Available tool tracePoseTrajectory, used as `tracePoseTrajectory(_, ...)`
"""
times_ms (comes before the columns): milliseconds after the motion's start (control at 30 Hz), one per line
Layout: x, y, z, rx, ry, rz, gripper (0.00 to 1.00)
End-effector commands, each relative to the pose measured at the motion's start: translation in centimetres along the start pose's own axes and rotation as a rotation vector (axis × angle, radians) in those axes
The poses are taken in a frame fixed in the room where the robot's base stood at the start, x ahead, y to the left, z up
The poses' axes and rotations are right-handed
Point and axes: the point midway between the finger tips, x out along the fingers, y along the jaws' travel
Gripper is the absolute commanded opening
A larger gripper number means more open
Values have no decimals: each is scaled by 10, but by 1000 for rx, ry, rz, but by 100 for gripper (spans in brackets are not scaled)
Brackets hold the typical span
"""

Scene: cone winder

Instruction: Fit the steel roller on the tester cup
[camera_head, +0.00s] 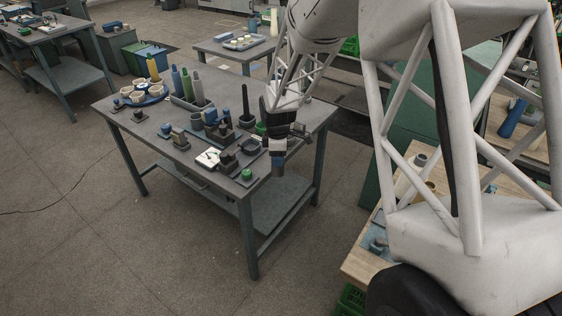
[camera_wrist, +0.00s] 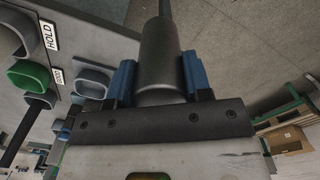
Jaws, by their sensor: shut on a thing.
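The steel roller (camera_wrist: 160,55) is a dark grey cylinder with a thinner rod at its far end. In the wrist view it sits between the two blue fingers of my gripper (camera_wrist: 159,80), which is shut on it. In the head view my gripper (camera_head: 278,152) is at the right front part of the grey table, and the roller is too small to make out clearly. A white-faced dial tester (camera_head: 208,157) stands on the table to its left. A dark round cup (camera_head: 250,146) sits just left of my gripper; I cannot tell if it is the tester cup.
The grey table (camera_head: 120,102) also holds a blue tray (camera_head: 138,98) with white cups, upright coloured cones (camera_head: 187,84) and a black post (camera_head: 245,103). In the wrist view, a green-lined cup (camera_wrist: 28,76) and grey cups stand left, near HOLD and GOOD labels. Floor shows right.

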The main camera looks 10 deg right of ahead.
Motion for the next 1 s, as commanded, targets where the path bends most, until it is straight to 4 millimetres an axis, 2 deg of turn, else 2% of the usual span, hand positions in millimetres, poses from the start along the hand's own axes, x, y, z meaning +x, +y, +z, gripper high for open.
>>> tracePoseTrajectory(400, -22, 100, -56, -2, 1, 2, 12)
tracePoseTrajectory(600, -32, 144, -84, -2, 0, 1, 12)
tracePoseTrajectory(800, -39, 170, -102, -1, 0, 1, 12)
tracePoseTrajectory(1000, -41, 178, -108, 0, 0, 1, 12)
